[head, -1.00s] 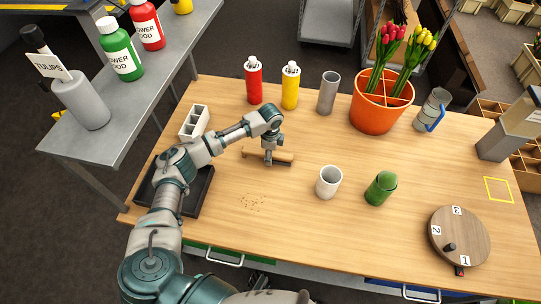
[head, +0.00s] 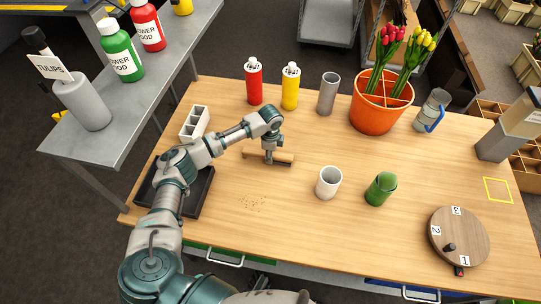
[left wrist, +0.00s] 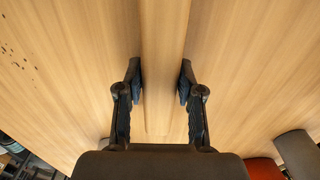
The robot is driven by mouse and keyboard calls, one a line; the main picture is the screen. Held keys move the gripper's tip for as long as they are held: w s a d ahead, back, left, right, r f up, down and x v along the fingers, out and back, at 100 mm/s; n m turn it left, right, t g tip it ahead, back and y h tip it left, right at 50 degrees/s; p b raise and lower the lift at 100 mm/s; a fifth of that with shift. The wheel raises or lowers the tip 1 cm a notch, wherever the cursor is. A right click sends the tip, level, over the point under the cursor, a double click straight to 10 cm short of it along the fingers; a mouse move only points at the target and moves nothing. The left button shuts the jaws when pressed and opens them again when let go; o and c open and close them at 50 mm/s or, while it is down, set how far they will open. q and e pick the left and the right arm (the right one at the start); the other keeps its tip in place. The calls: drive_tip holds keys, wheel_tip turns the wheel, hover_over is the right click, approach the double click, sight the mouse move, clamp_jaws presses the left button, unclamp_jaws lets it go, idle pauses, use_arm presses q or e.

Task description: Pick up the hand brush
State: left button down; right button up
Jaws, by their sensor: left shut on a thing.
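The hand brush (head: 283,158) is a light wooden bar lying sideways on the workbench, left of the middle. My left gripper (head: 269,157) reaches down over it from above and is shut on the middle of its wooden body. In the left wrist view, the brush (left wrist: 164,45) runs as a long wooden strip between the two dark fingers of the left gripper (left wrist: 160,82). The bristles are hidden, and I cannot tell whether the brush is clear of the table. My right gripper is not in view.
Brown crumbs (head: 252,203) lie in front of the brush. A black tray (head: 200,200) lies under my left arm, and a white divided holder (head: 194,122) is behind it. Red (head: 254,82) and yellow (head: 290,87) bottles stand behind. A white cup (head: 328,183) and green cup (head: 381,188) stand right.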

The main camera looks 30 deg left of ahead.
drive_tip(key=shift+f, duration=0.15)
use_arm(q)
drive_tip(key=shift+b, duration=0.3)
drive_tip(key=shift+r, duration=0.4)
wheel_tip(320, 180, up, 3)
drive_tip(key=shift+w+r+p, duration=0.1)
drive_tip(key=shift+p, duration=0.2)
drive_tip(key=shift+s+d+r, duration=0.15)
drive_tip(key=shift+s, duration=0.55)
drive_tip(key=s+d, duration=0.1)
drive_tip(key=s, duration=0.3)
drive_tip(key=s+d+p, duration=0.1)
drive_tip(key=s, duration=0.4)
drive_tip(key=s+d+r+p, duration=0.1)
drive_tip(key=s, duration=0.4)
drive_tip(key=shift+s+d+r, duration=0.1)
drive_tip(key=shift+d, duration=0.25)
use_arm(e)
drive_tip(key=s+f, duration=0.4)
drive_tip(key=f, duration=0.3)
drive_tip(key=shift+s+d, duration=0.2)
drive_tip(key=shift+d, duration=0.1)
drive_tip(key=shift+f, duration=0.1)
